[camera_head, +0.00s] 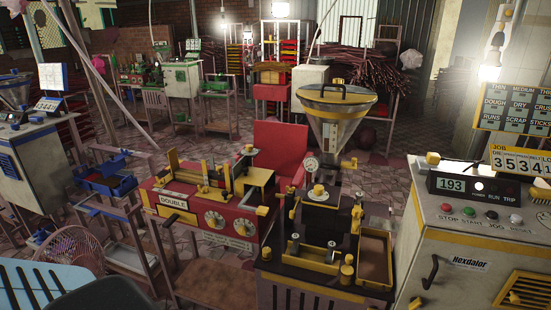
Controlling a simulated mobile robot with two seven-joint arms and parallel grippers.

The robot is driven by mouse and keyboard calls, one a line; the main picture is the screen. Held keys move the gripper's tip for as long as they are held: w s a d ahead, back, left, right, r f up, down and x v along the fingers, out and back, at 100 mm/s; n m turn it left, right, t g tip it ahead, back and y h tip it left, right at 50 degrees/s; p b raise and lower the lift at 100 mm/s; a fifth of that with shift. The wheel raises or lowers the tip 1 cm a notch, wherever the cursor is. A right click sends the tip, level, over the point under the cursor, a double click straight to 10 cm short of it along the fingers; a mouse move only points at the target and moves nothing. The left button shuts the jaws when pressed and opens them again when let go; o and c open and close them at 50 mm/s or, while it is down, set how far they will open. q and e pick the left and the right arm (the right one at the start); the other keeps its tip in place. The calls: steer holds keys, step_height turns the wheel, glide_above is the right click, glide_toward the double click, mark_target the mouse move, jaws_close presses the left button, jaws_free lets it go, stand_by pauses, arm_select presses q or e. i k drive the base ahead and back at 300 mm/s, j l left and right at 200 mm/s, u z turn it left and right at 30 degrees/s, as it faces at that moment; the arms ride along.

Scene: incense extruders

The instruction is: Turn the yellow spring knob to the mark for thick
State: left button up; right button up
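Several yellow knobs show on the machines, and I cannot tell which is the spring knob. One yellow knob (318,190) stands on top of the black extruder (318,222), below a round gauge (311,164). Another yellow knob (347,271) is at the extruder's front right corner. A sign board (515,122) at right reads THIN, MEDIUM and a partly cut THICK. No marks around a knob are readable. Neither of my grippers is in view.
A red machine labelled DOUBLE (185,213) with two dials stands left of the extruder. A steel hopper (335,115) rises behind it. The pale control cabinet (465,245) with a 193 display stands at right. A fan (72,250) is at lower left.

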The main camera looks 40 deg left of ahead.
mark_target(243, 230)
steer(key=u, duration=1.65)
